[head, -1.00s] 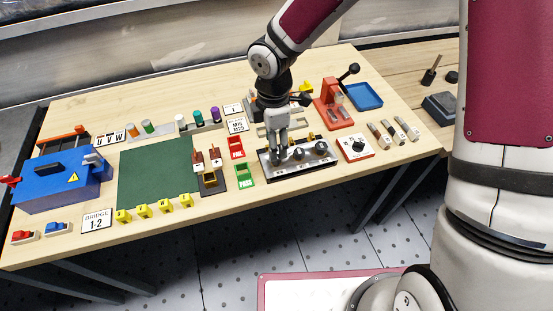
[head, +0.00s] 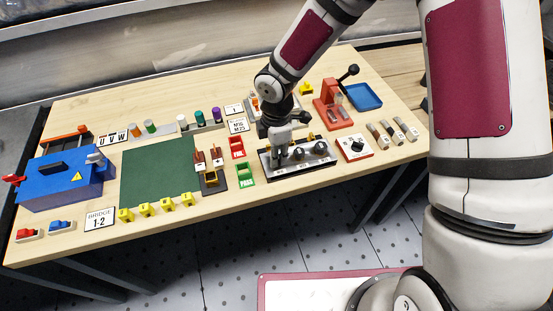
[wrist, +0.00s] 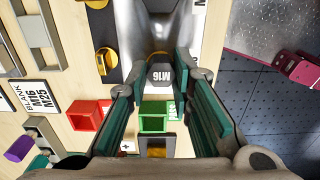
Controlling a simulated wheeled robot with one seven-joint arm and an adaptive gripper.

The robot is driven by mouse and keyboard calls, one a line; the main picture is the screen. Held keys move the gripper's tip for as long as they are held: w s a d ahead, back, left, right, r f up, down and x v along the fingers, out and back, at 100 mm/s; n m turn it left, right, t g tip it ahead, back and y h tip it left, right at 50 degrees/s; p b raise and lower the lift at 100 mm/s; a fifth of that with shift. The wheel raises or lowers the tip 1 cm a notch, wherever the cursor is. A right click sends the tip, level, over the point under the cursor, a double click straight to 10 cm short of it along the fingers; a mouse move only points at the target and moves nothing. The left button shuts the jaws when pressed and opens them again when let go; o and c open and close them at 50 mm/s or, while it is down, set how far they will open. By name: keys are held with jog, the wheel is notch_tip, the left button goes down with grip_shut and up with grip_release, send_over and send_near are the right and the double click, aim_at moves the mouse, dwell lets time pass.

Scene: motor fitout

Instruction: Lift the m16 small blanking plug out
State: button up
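A dark hexagonal plug top marked M16 (wrist: 160,75) shows in the wrist view, on a shiny metal surface. My gripper (wrist: 160,84) is open, with its green-padded fingers to the left and right of the plug and a visible gap on each side. In the head view my gripper (head: 278,155) is over the left end of a metal block (head: 300,164) on the bench. Two black round plugs (head: 320,147) show on the block's middle and right; the left end is mostly hidden by my gripper.
Red FAIL (head: 237,147) and green PASS (head: 245,174) bins stand left of the block. A white box with a black knob (head: 355,147) stands to its right. A red press (head: 333,115) and blue tray (head: 365,96) are behind. A green mat (head: 157,170) lies left.

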dwell(0.3)
jog(key=shift+r, duration=0.5)
jog(key=r, duration=0.2)
jog(key=shift+s+d+r+b, duration=0.15)
jog(key=shift+s+r+b, duration=0.15)
jog(key=shift+s+r, duration=0.05)
jog(key=s+d+r, duration=0.1)
jog(key=s+d, duration=0.3)
jog(key=s, duration=1)
jog(key=shift+s+r, duration=0.15)
jog(key=shift+s, duration=0.2)
jog(key=shift+d, duration=0.1)
